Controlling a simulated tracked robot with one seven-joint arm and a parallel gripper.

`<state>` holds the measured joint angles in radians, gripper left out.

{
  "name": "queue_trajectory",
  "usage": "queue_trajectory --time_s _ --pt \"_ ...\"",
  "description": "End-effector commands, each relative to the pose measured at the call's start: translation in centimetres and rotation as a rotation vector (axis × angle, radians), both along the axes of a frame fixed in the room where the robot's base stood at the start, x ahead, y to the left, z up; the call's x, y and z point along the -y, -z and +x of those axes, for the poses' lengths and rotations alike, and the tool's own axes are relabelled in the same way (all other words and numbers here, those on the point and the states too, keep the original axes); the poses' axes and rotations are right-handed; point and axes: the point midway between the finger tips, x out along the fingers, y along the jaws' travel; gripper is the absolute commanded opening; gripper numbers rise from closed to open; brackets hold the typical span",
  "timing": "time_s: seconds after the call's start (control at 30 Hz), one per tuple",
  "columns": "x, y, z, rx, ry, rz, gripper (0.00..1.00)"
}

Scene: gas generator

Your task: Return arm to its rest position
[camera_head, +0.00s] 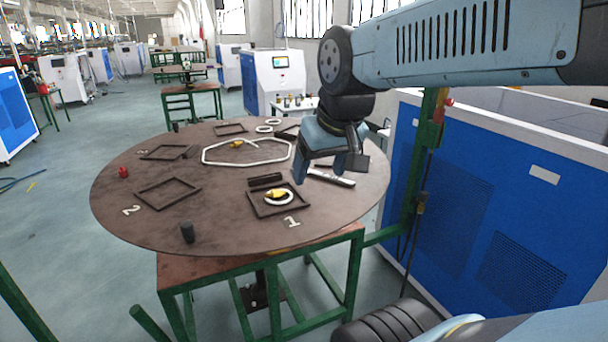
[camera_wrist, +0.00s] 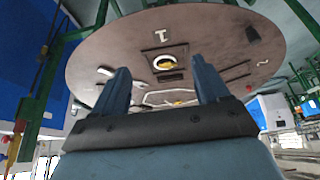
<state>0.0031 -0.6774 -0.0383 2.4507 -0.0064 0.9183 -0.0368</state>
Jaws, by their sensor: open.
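My gripper (camera_head: 322,172) hangs from my arm above the right part of the round brown table (camera_head: 165,215). In the wrist view my gripper (camera_wrist: 162,88) has its two blue fingers spread apart with nothing between them. A white ring with a yellow piece (camera_head: 276,196) lies inside the square dark frame (camera_head: 250,204) by the number 1. It also shows in the wrist view (camera_wrist: 167,62), beyond the fingertips. My gripper is apart from the ring. The wrist view is upside down compared with the head view.
A white octagonal outline (camera_head: 205,155) lies mid-table around a yellow piece (camera_head: 237,144). A black cylinder (camera_head: 187,232) stands near the front edge and a red piece (camera_head: 123,172) at the left. A large blue and white machine (camera_head: 500,200) stands close on the right.

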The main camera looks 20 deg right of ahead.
Motion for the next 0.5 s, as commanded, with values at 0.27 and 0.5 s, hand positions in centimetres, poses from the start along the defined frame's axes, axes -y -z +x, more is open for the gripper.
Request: queue_trajectory --time_s 0.27,0.5 --pt "-1.5 0.7 -2.1 0.042 0.001 -0.002 0.75" --pt "-1.4 0.7 -2.1 0.042 0.001 -0.002 0.75"
